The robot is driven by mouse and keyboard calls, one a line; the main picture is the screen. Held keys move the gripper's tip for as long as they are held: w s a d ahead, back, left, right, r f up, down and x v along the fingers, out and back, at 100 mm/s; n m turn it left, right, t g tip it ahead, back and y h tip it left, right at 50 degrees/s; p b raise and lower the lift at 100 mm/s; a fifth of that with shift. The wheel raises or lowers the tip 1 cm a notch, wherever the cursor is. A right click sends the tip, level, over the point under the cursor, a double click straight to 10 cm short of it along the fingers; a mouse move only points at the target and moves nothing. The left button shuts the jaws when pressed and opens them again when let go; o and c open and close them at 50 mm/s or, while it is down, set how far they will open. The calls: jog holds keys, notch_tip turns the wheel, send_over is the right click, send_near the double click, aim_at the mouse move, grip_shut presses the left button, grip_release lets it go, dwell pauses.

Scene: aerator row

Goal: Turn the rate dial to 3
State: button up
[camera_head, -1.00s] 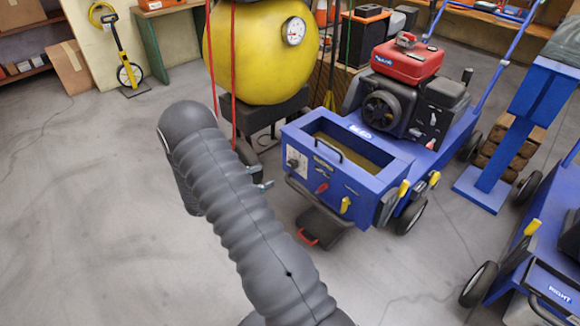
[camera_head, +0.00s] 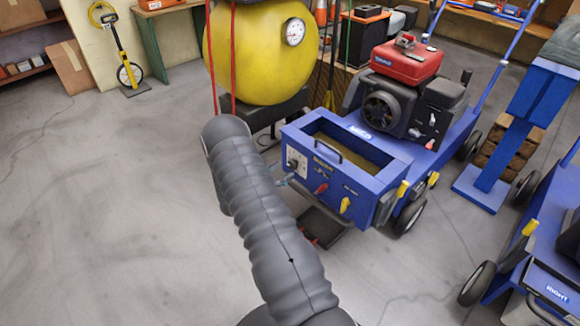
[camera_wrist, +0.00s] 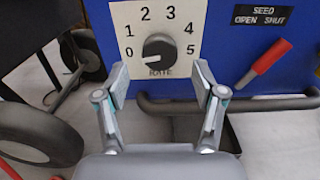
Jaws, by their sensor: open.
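The rate dial (camera_wrist: 158,48) is a round black knob on a white plate marked 0 to 5 (camera_wrist: 187,14), on the front of the blue machine. Its pale mark seems to point low left, near the 0. The dial plate also shows in the head view (camera_head: 297,163), left of the hopper front. My gripper (camera_wrist: 160,78) is open and empty. Its two fingers stand to either side below the dial, apart from it as far as I can see. In the head view, my gripper (camera_head: 283,180) is small and partly hidden by my arm.
A red seed lever (camera_wrist: 265,62) is right of the dial, and a dark bar (camera_wrist: 240,105) runs below it. A yellow lever (camera_head: 345,204) is further right. A yellow tank (camera_head: 262,60) stands behind. The floor at left is clear.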

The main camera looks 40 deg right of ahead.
aim_at(290, 167)
jog(key=shift+w+d, duration=0.15)
jog(key=shift+d, duration=1.85)
jog(key=c, duration=1.1)
